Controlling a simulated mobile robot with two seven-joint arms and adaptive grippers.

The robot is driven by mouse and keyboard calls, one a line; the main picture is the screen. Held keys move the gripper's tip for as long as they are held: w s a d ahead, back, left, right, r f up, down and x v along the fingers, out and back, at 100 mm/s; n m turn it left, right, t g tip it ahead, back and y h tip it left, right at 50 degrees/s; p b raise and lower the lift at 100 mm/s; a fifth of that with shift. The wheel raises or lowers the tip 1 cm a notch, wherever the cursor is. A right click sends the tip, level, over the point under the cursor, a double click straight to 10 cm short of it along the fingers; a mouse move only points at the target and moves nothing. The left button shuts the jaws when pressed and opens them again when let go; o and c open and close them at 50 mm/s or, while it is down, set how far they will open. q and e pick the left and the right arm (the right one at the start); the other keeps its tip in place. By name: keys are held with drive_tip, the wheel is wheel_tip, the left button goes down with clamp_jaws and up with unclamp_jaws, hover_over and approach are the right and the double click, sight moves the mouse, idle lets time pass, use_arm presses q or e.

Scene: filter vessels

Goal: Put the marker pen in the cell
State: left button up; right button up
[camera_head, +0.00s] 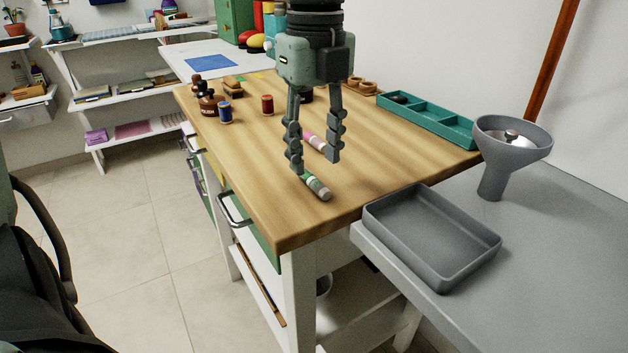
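A short cylinder in green, white and grey (316,186), which looks like a marker pen, lies on the wooden table top near its front edge. A second one with a pink end (314,140) lies farther back, partly hidden by my gripper. I cannot tell which is the task's marker pen. A teal tray (428,119) divided into cells sits at the table's back right; a dark object lies in its left cell, and its other cells look empty. My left gripper (312,160) points down, open and empty, its fingers apart above the table around these cylinders. My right gripper is not in view.
A grey tray (432,238) and a grey funnel-shaped vessel (511,150) stand on the grey counter at right. Blue (225,112) and red (267,104) spools and a brown bottle (208,103) stand on the table's left. The table's front right is clear.

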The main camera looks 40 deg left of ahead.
sight(316, 180)
use_arm(q)
drive_tip(key=shift+d+f, duration=0.1)
drive_tip(key=shift+f, duration=1.85)
clamp_jaws()
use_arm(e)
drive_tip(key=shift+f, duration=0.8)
use_arm(q)
drive_tip(key=shift+r, duration=0.1)
